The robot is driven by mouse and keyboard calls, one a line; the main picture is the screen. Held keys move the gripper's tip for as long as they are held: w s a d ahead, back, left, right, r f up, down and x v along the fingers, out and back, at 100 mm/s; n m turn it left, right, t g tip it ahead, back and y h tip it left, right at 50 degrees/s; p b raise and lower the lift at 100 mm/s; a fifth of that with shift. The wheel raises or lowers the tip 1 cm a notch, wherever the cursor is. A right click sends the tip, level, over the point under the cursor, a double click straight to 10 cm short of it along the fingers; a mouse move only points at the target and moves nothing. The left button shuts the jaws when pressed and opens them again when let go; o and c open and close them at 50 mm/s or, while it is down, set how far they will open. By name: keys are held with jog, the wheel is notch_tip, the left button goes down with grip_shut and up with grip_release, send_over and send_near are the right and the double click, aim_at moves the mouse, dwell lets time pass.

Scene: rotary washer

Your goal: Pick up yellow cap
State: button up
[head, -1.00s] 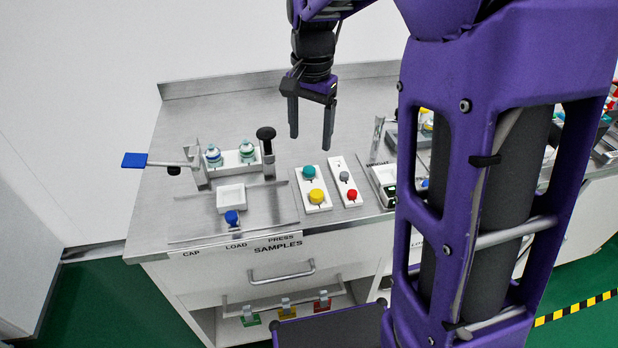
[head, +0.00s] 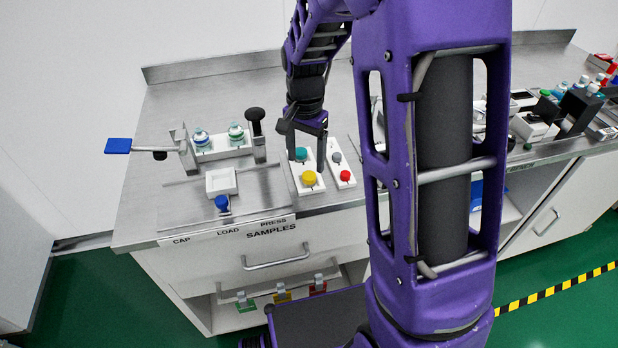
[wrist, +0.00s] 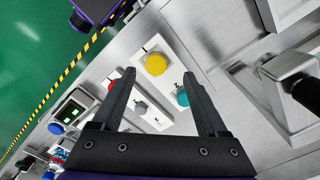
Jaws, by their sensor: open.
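The yellow cap (head: 309,179) is a round knob on the front end of a white plate (head: 297,187). A teal cap (head: 301,154) sits behind it on the same plate. In the wrist view the yellow cap (wrist: 156,64) lies ahead of the fingertips, near the middle between them, and the teal cap (wrist: 182,98) is by the right finger. My gripper (head: 306,163) is open and empty, with its fingers pointing down over the plate. The gap in height between the fingertips and the yellow cap is hard to tell.
A second white plate (head: 345,184) with a grey cap (head: 337,157) and a red cap (head: 345,175) is close on the right. On the left are a blue knob (head: 222,202), a white tray (head: 221,182), two bottles and a black-topped post (head: 255,116).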

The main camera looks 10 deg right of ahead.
aim_at(309, 175)
jog(key=f, duration=0.4)
jog(key=shift+s+d+f, duration=0.1)
jog(key=shift+d+f, duration=0.2)
jog(key=shift+f, duration=0.1)
grip_shut()
